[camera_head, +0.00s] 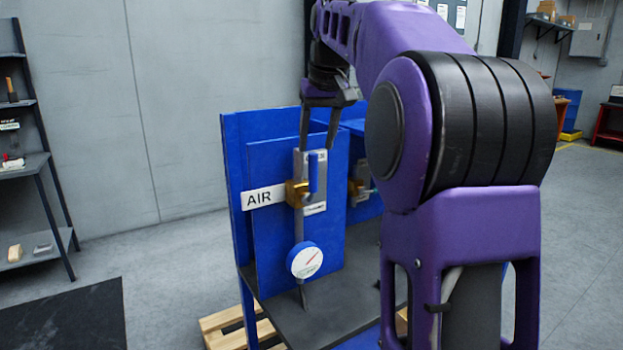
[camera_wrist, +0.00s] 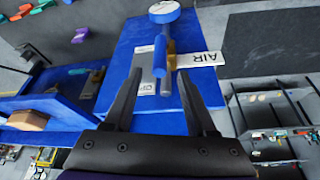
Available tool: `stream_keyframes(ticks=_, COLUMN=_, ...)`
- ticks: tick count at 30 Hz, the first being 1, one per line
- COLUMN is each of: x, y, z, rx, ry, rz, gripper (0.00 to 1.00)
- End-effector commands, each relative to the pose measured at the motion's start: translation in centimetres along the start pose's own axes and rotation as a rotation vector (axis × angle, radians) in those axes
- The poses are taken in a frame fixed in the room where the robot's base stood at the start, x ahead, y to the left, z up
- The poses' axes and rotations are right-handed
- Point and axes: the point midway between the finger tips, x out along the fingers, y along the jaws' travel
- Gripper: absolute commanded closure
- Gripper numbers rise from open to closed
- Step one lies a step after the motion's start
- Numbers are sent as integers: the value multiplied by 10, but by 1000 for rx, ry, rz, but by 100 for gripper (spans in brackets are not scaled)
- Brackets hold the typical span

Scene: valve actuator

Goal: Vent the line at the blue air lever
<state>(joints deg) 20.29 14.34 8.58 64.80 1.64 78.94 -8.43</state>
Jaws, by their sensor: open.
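The blue air lever (camera_head: 314,174) stands upright on a brass valve (camera_head: 296,193) beside the white AIR label (camera_head: 263,197), on a blue panel. In the wrist view the lever (camera_wrist: 160,55) lies ahead of and between the spread fingers, and the AIR label (camera_wrist: 204,59) is to its right. A round gauge (camera_head: 305,260) with a red needle sits below the valve. My gripper (camera_head: 319,143) is open and empty, pointing down just above the lever. It also shows in the wrist view (camera_wrist: 157,90). I cannot tell whether a finger touches the lever.
A second brass valve (camera_head: 359,186) is right of the panel, partly hidden by my arm. A dark shelf (camera_head: 30,160) stands at the left. A wooden pallet (camera_head: 225,325) lies under the blue stand. The floor between shelf and stand is clear apart from a dark mat (camera_head: 65,315).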

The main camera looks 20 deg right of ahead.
Motion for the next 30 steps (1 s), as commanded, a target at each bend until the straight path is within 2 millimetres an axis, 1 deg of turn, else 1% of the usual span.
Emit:
stream_keyframes(ticks=1, x=15, y=0, z=2, rx=0, ry=-3, rz=-1, gripper=43)
stream_keyframes(ticks=6, x=51, y=0, z=1, rx=1, ry=-2, rz=-1, gripper=43)
stream_keyframes(ticks=9, x=68, y=0, z=1, rx=1, ry=-1, rz=-1, gripper=43)
stream_keyframes(ticks=13, x=85, y=0, z=0, rx=1, ry=1, rz=0, gripper=43)
stream_keyframes(ticks=18, x=95, y=0, z=0, rx=1, ry=1, rz=0, gripper=43)
stream_keyframes(ticks=26, x=96, y=0, z=0, rx=1, ry=2, rz=0, gripper=43)
stream_keyframes(ticks=27, x=96, y=0, z=0, rx=1, ry=2, rz=0, gripper=45)
stream_keyframes(ticks=29, x=96, y=0, z=0, rx=1, ry=2, rz=0, gripper=56)
stream_keyframes(ticks=30, x=96, y=0, z=0, rx=1, ry=2, rz=0, gripper=63)
